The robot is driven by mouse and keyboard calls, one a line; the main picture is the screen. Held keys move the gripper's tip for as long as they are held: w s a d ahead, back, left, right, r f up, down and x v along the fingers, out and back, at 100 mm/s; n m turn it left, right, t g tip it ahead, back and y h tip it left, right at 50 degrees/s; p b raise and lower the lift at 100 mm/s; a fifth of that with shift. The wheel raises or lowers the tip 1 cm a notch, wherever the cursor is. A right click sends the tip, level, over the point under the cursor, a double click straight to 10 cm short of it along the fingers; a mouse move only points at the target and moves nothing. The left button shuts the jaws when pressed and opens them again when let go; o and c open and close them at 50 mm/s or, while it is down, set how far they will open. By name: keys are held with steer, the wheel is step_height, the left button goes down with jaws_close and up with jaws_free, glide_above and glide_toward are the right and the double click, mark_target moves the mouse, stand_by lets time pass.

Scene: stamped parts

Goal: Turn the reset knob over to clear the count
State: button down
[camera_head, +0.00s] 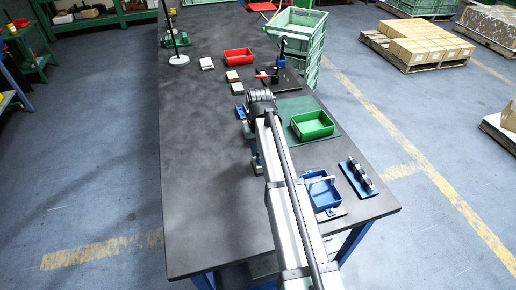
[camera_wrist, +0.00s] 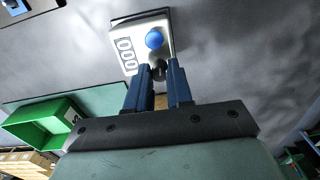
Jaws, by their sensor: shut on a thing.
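In the wrist view the counter (camera_wrist: 139,28) is a pale box at the top middle, with a white number window (camera_wrist: 126,57) that appears to read 000 and a round blue button (camera_wrist: 154,40). The dark reset knob (camera_wrist: 158,68) is at the counter's near edge, below the blue button. My gripper (camera_wrist: 160,72) has its blue fingers on either side of the knob and is shut on it. The fingers hide part of the knob, so its turned angle is unclear. In the head view my arm hides the gripper's fingers, and I cannot make out the knob.
A green tray (camera_head: 296,129) stands on a green mat right of my arm, also seen in the wrist view (camera_wrist: 34,132). A blue tray (camera_head: 309,204) and blue fixture (camera_head: 358,176) are nearer. A red tray (camera_head: 239,52) lies farther back. The table's left side (camera_head: 195,160) is clear.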

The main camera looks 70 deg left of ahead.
steer(key=shift+m, duration=1.2)
steer(key=c, duration=1)
jaws_free()
step_height(320, 180, up, 14)
steer(key=shift+w+f, duration=0.1)
steer(key=shift+w, duration=0.05)
